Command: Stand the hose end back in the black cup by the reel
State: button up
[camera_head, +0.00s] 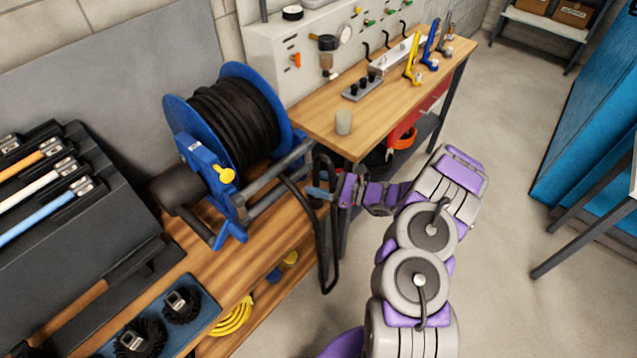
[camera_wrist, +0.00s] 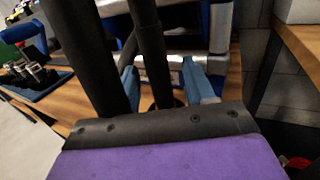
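The black hose (camera_head: 322,245) comes off the blue reel, hangs in a long loop over the bench's front edge, and bends back up to my gripper (camera_head: 318,192). In the wrist view my gripper (camera_wrist: 162,78) has its two blue fingers apart. A dark hose length (camera_wrist: 150,45) runs down between them, nearer the left finger, with a gap to the right one. A thicker-looking black length (camera_wrist: 85,55) passes close on the left. A small dark rim (camera_wrist: 179,101) shows low between the fingers; I cannot tell whether it is the black cup. The cup is not clear in the head view.
The blue reel (camera_head: 240,125) stands on the wooden bench beside my gripper. A brush tray (camera_head: 160,325) and a black rack (camera_head: 50,190) lie left.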

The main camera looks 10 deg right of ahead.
jog(key=p+v, duration=0.3)
jog(key=v, duration=1.4)
jog(key=shift+d, duration=0.25)
